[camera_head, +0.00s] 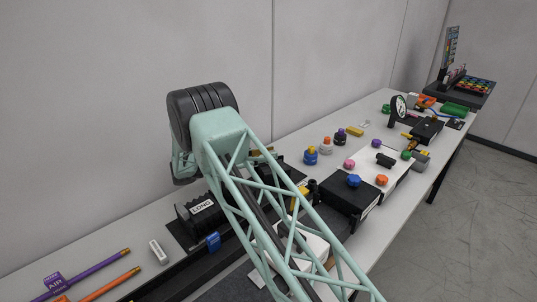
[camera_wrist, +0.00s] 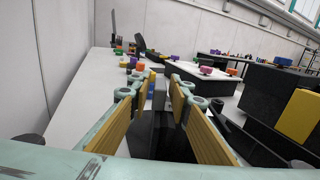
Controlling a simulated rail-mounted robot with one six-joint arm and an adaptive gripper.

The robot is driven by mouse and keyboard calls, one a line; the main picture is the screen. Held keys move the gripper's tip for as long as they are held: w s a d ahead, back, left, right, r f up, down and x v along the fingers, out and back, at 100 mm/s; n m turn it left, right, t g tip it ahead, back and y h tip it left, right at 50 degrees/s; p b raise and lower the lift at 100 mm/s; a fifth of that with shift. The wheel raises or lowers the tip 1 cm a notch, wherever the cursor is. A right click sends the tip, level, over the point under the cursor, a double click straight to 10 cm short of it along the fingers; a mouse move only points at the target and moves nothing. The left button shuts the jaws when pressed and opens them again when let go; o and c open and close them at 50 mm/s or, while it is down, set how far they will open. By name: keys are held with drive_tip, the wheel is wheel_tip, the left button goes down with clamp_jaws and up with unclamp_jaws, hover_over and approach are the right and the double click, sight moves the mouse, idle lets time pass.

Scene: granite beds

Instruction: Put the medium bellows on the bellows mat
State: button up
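My gripper (camera_wrist: 160,88) shows in the wrist view with its two yellow-padded fingers well apart; it is open. A black block-like thing (camera_wrist: 160,135) lies low between the fingers; whether it touches them and whether it is the medium bellows I cannot tell. In the head view my mint arm hides the gripper and part of the bench. A black ridged piece labelled LONG (camera_head: 199,207) stands left of the arm on a dark base. I cannot pick out the medium bellows or the bellows mat with certainty.
Purple (camera_head: 98,267) and orange (camera_head: 112,283) rods and a white block (camera_head: 158,252) lie at the left. A black box with a blue knob (camera_head: 349,196) and several knobbed pieces stand right of the arm. A wall runs behind the bench.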

drive_tip(key=shift+o, duration=0.3)
drive_tip(key=shift+r, duration=0.1)
drive_tip(key=shift+r, duration=0.1)
drive_tip(key=p+v, duration=0.2)
drive_tip(key=v, duration=1)
idle(0.3)
drive_tip(key=shift+d+r, duration=0.1)
drive_tip(key=shift+r, duration=0.05)
idle(0.5)
